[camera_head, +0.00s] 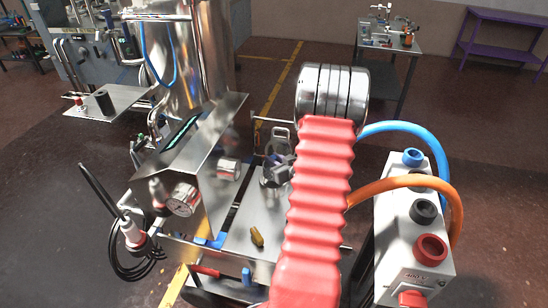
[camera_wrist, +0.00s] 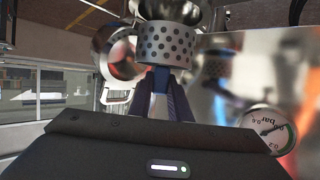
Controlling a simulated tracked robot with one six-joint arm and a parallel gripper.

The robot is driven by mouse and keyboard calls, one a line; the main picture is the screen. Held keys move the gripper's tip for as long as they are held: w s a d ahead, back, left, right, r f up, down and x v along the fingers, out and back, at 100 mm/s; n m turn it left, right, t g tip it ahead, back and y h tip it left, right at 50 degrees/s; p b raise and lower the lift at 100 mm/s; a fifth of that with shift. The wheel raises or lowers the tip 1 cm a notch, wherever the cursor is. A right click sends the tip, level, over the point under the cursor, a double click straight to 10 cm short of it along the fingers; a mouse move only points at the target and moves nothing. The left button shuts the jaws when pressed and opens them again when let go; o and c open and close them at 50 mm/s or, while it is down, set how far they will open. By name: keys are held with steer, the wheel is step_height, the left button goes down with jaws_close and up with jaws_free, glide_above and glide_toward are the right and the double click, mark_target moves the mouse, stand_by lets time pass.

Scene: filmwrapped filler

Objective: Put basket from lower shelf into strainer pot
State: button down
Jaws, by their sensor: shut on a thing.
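In the wrist view, my gripper (camera_wrist: 164,74) has its dark blue fingers shut on the basket (camera_wrist: 166,43), a light metal cylinder with rows of dark round holes. A shiny flared metal rim shows right above the basket; I cannot tell whether it belongs to it. My gripper and the basket do not show clearly there. How far the basket is from the pot cannot be told.
A pressure gauge (camera_head: 183,199) sits on the slanted metal panel, with a tall steel tank (camera_head: 203,60) behind. A small brownish-yellow object (camera_head: 257,236) lies on the metal plate. A control box (camera_head: 413,228) with blue and orange hoses stands at right.

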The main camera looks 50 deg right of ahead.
steer(key=shift+f, duration=3.4)
steer(key=shift+f, duration=0.1)
steer(key=shift+f, duration=0.4)
steer(key=c, duration=1.6)
jaws_free()
steer(key=shift+o, duration=0.2)
steer(key=shift+r, duration=0.1)
steer(key=v, duration=0.7)
steer(key=shift+s, duration=0.25)
steer(key=shift+w+a, duration=0.1)
